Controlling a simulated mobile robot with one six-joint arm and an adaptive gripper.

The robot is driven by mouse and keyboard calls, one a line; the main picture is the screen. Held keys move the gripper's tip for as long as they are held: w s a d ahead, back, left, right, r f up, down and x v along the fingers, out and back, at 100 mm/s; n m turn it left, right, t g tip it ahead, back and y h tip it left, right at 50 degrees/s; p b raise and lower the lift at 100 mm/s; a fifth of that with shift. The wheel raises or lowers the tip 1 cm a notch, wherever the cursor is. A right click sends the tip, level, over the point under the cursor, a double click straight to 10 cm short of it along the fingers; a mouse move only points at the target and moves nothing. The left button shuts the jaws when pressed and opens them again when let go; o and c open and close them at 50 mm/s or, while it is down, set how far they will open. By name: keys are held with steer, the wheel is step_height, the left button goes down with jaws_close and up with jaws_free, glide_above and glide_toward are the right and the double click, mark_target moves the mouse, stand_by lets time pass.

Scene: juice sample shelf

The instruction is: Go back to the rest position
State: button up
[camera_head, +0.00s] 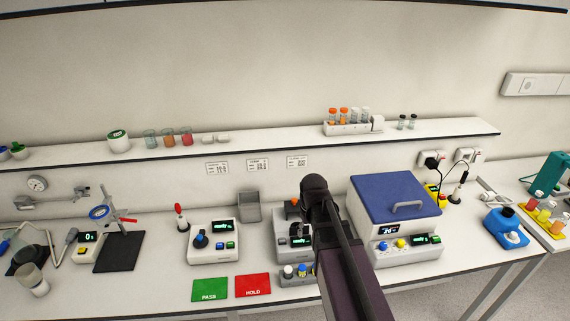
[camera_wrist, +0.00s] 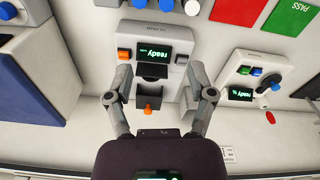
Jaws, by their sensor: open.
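My gripper (camera_wrist: 160,71) is open in the wrist view, with its two fingers spread wide and nothing between them. It is above a grey-white device (camera_wrist: 152,38) whose display reads "ready". An orange-capped item (camera_wrist: 148,109) shows at the device's dark slot, between the fingers. In the head view my arm crosses the middle of the bench and hides much of this device (camera_head: 284,224); the fingertips are not clearly seen there.
A blue-lidded box (camera_head: 392,196) stands right of my arm. Left are another device (camera_head: 213,252) and the green PASS (camera_head: 209,291) and red HOLD (camera_head: 253,286) mats. A small vial rack (camera_head: 297,280) is in front. The wall shelf (camera_head: 265,142) holds cups and a tube rack (camera_head: 347,129).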

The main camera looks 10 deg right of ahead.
steer(key=s+f+m+b, duration=0.1)
steer(key=s+f+b, duration=0.3)
steer(key=f+b, duration=0.3)
steer(key=s+f+m+b, duration=0.1)
steer(key=s+f+b, duration=0.3)
steer(key=f+b, duration=0.4)
steer(key=shift+s+f+g, duration=0.3)
steer(key=shift+s, duration=0.1)
